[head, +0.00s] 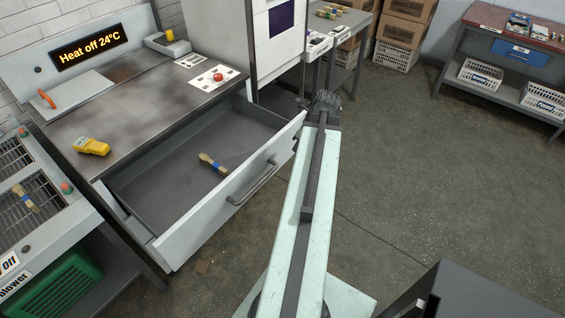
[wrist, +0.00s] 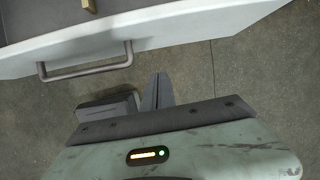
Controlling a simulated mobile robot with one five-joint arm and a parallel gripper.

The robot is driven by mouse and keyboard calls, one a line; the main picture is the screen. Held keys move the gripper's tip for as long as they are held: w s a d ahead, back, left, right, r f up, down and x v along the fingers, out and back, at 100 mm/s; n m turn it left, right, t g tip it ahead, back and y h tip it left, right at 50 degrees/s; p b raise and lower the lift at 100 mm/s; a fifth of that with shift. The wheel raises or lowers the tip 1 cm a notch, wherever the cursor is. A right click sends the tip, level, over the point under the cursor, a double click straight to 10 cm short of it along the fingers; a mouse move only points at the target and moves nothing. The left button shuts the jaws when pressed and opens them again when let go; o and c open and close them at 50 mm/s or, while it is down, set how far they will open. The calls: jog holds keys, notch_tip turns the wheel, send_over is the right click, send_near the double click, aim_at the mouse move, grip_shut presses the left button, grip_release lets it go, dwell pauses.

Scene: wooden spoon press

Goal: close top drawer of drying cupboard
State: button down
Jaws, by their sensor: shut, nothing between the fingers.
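The top drawer (head: 240,197) of the drying cupboard (head: 62,125) stands pulled well out, below the worktop. Its white front carries a grey bar handle (head: 254,184), which also shows at the upper left of the wrist view (wrist: 85,74). A wooden spoon or brush with a blue band (head: 212,163) lies on the drawer floor. My gripper (head: 325,98) is beyond the far right end of the drawer front, outside the drawer. In the wrist view its dark fingers (wrist: 157,92) are shut and empty, apart from the handle and just short of the white front.
A yellow meter (head: 91,146) and a red button (head: 218,77) sit on the worktop. A tall white cabinet (head: 280,40) stands behind. A blower bench with wire racks (head: 18,190) is at left. Open floor (head: 400,150) lies to the right.

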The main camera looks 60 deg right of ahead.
aim_at(283, 154)
jog(key=shift+m, duration=0.3)
jog(key=shift+w+d+f+b, duration=0.2)
jog(key=shift+w+f+b, duration=0.95)
jog(key=shift+f+b, duration=0.4)
jog(key=shift+w+d+f+b, duration=0.15)
jog(key=shift+w+f+b, duration=1.05)
jog(key=shift+f+b, duration=0.35)
jog(key=shift+w+d+f+b, duration=0.2)
jog(key=shift+w+f+b, duration=0.95)
jog(key=shift+f+b, duration=0.4)
